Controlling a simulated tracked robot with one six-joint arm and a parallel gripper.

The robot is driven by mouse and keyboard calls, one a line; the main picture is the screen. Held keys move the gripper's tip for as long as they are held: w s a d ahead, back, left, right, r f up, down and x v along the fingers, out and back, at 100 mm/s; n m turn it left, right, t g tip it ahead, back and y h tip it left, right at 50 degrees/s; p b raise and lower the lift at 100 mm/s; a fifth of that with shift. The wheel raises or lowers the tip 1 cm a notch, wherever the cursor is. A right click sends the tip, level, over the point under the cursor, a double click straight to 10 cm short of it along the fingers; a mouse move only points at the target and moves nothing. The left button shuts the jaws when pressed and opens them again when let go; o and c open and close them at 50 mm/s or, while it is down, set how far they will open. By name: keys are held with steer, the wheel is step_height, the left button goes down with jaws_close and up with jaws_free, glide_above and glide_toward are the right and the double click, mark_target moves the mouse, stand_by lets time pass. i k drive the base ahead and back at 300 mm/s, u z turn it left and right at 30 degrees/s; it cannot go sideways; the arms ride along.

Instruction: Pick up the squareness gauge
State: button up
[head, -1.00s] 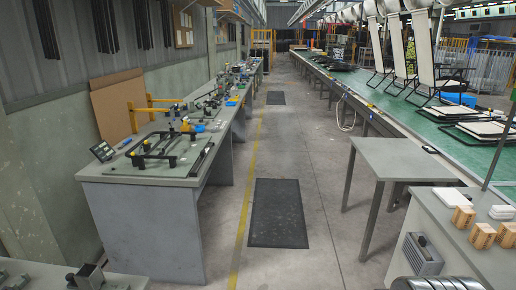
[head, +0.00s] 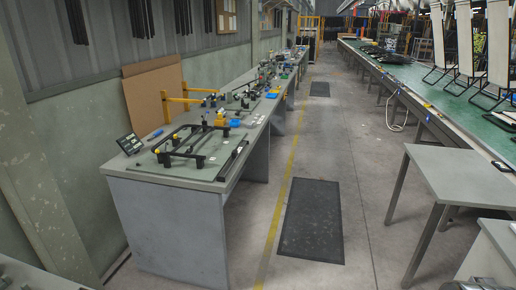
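I cannot tell for certain which item is the squareness gauge at this size. On the grey workbench (head: 165,178) at left, a black tubular frame (head: 187,154) with yellow parts lies near the close end. A thin dark bar (head: 232,160) lies along the bench's right edge. A small dark display unit (head: 130,144) stands tilted at the bench's left edge. My gripper is not in view.
A black floor mat (head: 312,222) lies in the clear aisle, beside a yellow floor line (head: 275,225). A grey side table (head: 460,172) stands at right, before a long green conveyor (head: 430,85). A brown board (head: 155,98) leans on the left wall.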

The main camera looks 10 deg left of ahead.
mark_target(234, 154)
steer(key=i, duration=2.9)
steer(key=u, duration=2.25)
